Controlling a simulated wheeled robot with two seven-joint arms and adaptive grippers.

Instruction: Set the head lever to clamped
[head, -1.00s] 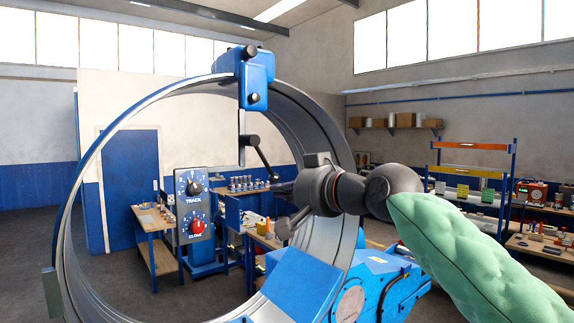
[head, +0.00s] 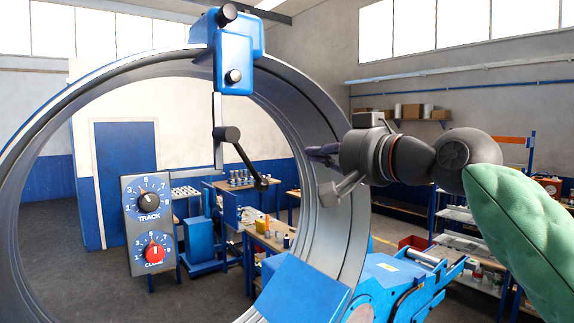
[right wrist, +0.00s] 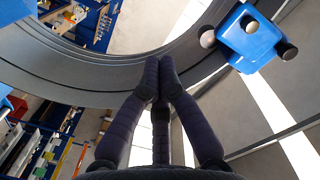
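The blue head (head: 233,48) sits on top of the large grey metal ring, with black knobs on it. Below it, a dark lever (head: 246,160) runs from a black hub down and right to a ball end. No marking shows which setting it has. My right gripper (head: 316,172) is right of the lever, in front of the ring's inner wall, apart from the lever. In the right wrist view the fingers (right wrist: 160,62) point at the ring, with the blue head (right wrist: 252,38) at upper right. My left gripper is out of view.
The ring (head: 330,130) rests by a blue block (head: 302,290) and blue machinery (head: 385,285). A grey panel (head: 150,225) with TRACK and CLAMP-like dials stands at left. Benches and shelves are behind.

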